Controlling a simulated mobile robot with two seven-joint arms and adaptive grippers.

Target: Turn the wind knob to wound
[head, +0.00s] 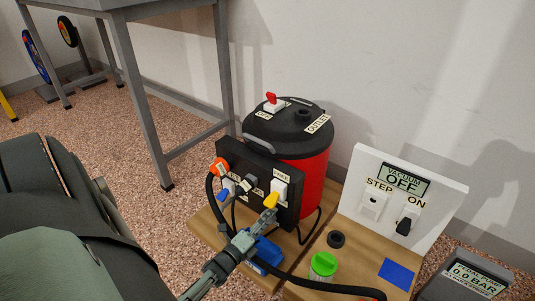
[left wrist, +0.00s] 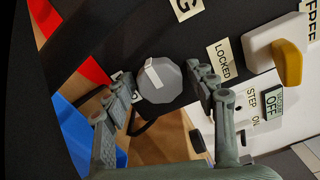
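My left gripper (head: 267,217) is in front of the panel, below the grey knob in the head view. In the left wrist view its open fingers (left wrist: 162,88) lie either side of the knob, with gaps; the remaining depth is unclear. My right gripper is not in view.
A yellow lever (head: 271,201) on a white base is right of the knob; an orange fitting (head: 219,167) and blue lever (head: 223,194) are left. A black hose runs below. A white vacuum panel (head: 429,215) reading OFF stands right, beside a green-capped jar (head: 323,265).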

